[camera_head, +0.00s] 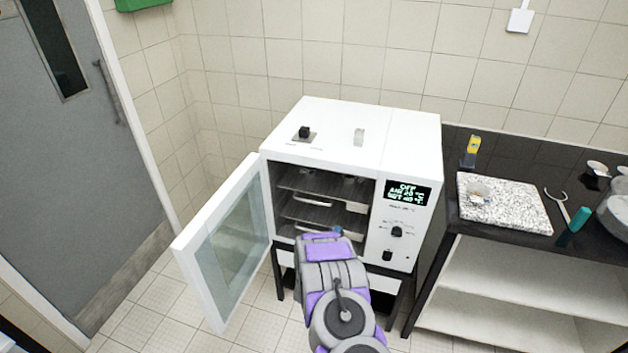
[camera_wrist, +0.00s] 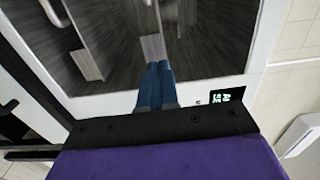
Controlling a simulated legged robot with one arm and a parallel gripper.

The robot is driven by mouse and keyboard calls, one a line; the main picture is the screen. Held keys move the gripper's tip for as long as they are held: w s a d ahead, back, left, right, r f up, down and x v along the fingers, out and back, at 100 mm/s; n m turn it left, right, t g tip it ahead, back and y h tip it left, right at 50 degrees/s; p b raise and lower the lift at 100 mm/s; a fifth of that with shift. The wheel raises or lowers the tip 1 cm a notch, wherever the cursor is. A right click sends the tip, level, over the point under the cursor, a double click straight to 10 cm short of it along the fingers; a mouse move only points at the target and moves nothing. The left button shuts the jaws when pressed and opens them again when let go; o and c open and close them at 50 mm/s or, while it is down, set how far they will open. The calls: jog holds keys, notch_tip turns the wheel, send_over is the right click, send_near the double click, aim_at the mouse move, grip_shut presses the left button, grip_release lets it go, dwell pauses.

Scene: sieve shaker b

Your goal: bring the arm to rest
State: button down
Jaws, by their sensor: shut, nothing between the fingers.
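My arm reaches forward to the white oven (camera_head: 410,150), whose glass door (camera_head: 228,235) stands open to the left. My gripper (camera_wrist: 158,68) shows in the wrist view as two blue fingers pressed together with nothing between them. It points into the oven chamber, near the opening. In the head view my own purple and grey arm links hide most of the gripper, and how deep the fingertips reach cannot be told. The chamber holds dark shelves (camera_head: 300,180) with some pale pieces on them.
The open door stands close to the left of my arm. To the right is a dark bench (camera_head: 470,225) with a speckled slab (camera_head: 515,208), a yellow-topped tool (camera_head: 471,150) and a teal-handled tool (camera_head: 573,228). Tiled floor shows at lower left.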

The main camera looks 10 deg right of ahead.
jog(key=w+a+r+n+g+y, duration=0.25)
jog(key=a+r+n+y, duration=0.3)
jog(key=a+r, duration=0.3)
jog(key=s+a+r+n+g+y, duration=0.5)
jog(key=s+a+r+n, duration=0.3)
jog(key=s, duration=0.4)
jog(key=s+d+r+n+g, duration=0.2)
jog(key=s+r+n+g, duration=0.1)
jog(key=s, duration=1.2)
jog(key=s+d+r+n+g+h, duration=0.1)
jog(key=s+d+r+n+g, duration=0.1)
jog(key=s, duration=1.3)
jog(key=s+d+r+n+g, duration=0.2)
jog(key=s+r+n+g, duration=0.3)
jog(key=s, duration=1)
notch_tip(320, 180, up, 3)
jog(key=shift+f, duration=0.1)
jog(key=shift+h, duration=0.25)
